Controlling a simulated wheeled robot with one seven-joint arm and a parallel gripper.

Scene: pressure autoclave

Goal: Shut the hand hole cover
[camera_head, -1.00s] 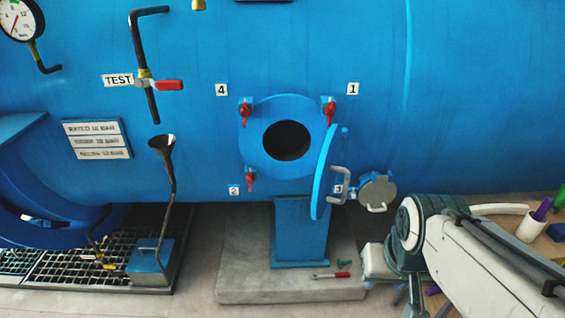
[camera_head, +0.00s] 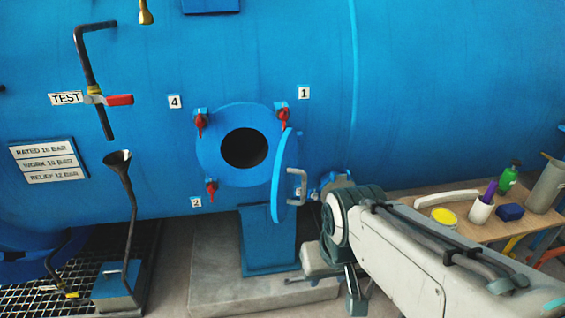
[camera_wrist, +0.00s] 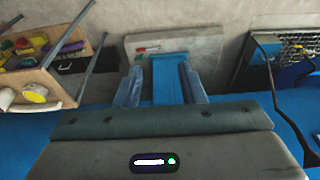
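The hand hole cover (camera_head: 285,176) is a blue disc standing open at the right of the round dark hole (camera_head: 244,147), seen nearly edge-on. Its grey bar handle (camera_head: 298,187) is on the right face. The hole's blue flange (camera_head: 212,150) carries red-handled clamps (camera_head: 200,123). My gripper shows in the wrist view (camera_wrist: 160,76) with its two fingers apart and nothing between them; the blue pedestal is seen beyond. In the head view my wrist is just right of and below the cover handle. The fingers cannot be made out clearly there.
A blue pedestal (camera_head: 266,240) on a concrete plinth (camera_head: 215,290) stands under the hole. A wooden table (camera_head: 408,203) with cups and bottles is at the right. A funnel pipe (camera_head: 129,200) stands at the left.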

